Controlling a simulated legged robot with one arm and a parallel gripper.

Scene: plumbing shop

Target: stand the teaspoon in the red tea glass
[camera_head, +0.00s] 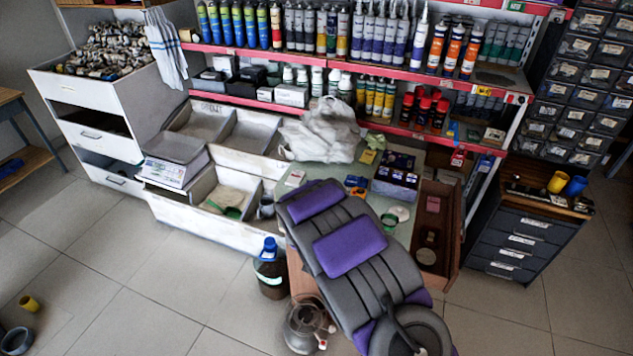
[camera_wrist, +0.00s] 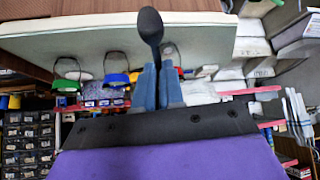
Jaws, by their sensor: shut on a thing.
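In the wrist view my gripper (camera_wrist: 157,88) has its two blue-grey fingers close together on a dark teaspoon (camera_wrist: 150,28). The spoon's bowl stands out beyond the fingertips, and its lower part is hidden between them. The pale green bench top (camera_wrist: 60,44) lies behind the spoon. In the head view my grey and purple arm reaches over the bench and hides the gripper and spoon.
A wooden tray (camera_head: 459,197) lies at the bench's right side. A white round item (camera_head: 399,212) and small boxes (camera_head: 397,168) lie near my arm. A pale bag (camera_head: 321,132) sits at the back. Open floor (camera_head: 110,250) lies at the left.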

